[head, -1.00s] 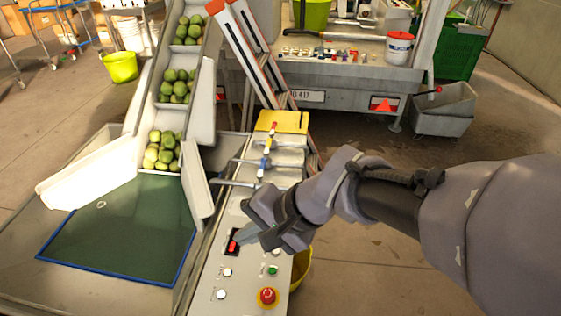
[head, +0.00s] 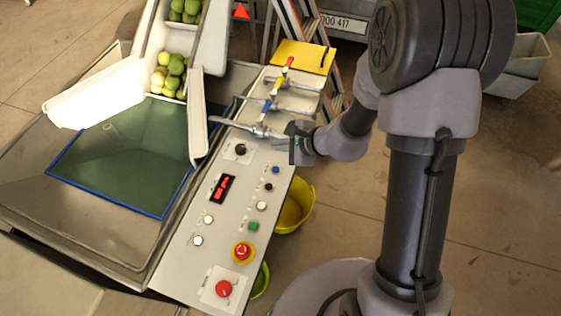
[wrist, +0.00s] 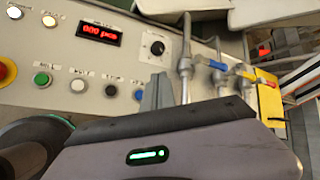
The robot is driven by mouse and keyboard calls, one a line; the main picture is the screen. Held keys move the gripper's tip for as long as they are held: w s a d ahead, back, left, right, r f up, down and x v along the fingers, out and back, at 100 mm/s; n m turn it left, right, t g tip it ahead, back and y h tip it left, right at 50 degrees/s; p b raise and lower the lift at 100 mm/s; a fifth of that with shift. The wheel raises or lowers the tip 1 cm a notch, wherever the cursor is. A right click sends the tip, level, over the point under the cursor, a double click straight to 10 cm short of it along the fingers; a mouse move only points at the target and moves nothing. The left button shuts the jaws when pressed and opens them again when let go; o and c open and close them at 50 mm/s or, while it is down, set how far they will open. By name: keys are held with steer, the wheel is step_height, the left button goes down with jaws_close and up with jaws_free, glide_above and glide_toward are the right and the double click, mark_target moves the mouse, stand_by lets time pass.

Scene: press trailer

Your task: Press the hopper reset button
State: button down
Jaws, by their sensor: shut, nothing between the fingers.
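A sloped grey control panel (head: 190,270) carries several buttons. Their labels are too small to read, so I cannot tell which is the hopper reset. Along its right side are a blue button (head: 276,170), a black button (head: 268,187), a white button (head: 262,206) and a green button (head: 253,226). The wrist view shows the same row: blue (wrist: 139,94), black (wrist: 109,88), white (wrist: 77,85), green (wrist: 41,79). Two pale buttons (head: 208,219) (head: 198,240) sit below the red display (head: 222,188). My gripper (head: 297,143) is shut and empty by the panel's right edge, above the blue button.
A red emergency stop (head: 242,252) and a red button (head: 223,288) are lower on the panel. A black knob (head: 240,149) is near the display. Valve levers (head: 265,118) stick out close to my gripper. A yellow bucket (head: 297,208) stands beside the panel.

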mark_target(279, 170)
steer(key=shift+a, duration=0.1)
step_height(279, 170, down, 9)
steer(key=b, duration=0.6)
steer(key=shift+r, duration=0.2)
steer(key=shift+f+b, duration=0.2)
steer(key=shift+b, duration=0.3)
stand_by(1.4)
steer(key=shift+f+b, duration=0.35)
steer(key=shift+b, duration=0.15)
steer(key=shift+f+b, duration=0.3)
steer(key=shift+b, duration=0.2)
stand_by(0.5)
steer(key=shift+r, duration=0.1)
steer(key=shift+r+p, duration=0.4)
steer(key=shift+r, duration=0.3)
